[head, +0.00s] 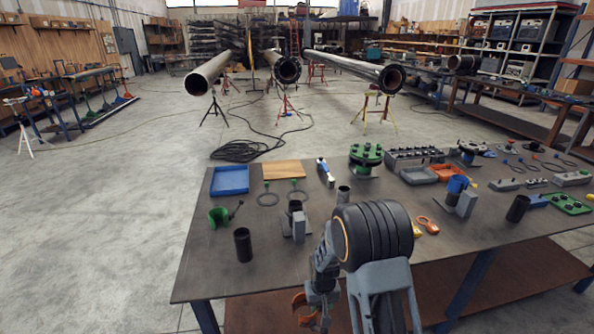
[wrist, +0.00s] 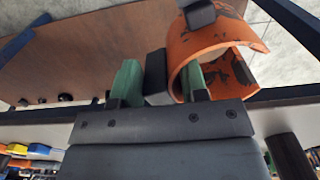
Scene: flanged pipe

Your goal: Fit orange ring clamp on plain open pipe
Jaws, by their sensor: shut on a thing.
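My gripper (wrist: 161,78) is shut on the orange ring clamp (wrist: 214,43), which has dark marks and a gap in its ring. In the wrist view a dark block of it sits between the green fingers, and the ring curves around the right finger. In the head view my gripper (head: 318,292) hangs low before the table's front edge, with the orange ring clamp (head: 301,304) beside it, partly hidden. The plain open pipe (head: 208,74) appears to be the left of three long pipes on stands, far beyond the table and well apart from my gripper.
The dark workbench (head: 225,275) stands between me and the pipes, carrying a blue tray (head: 230,180), a green clamp (head: 219,217), short tubes and fittings. Cables (head: 240,151) lie on the floor before the pipes.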

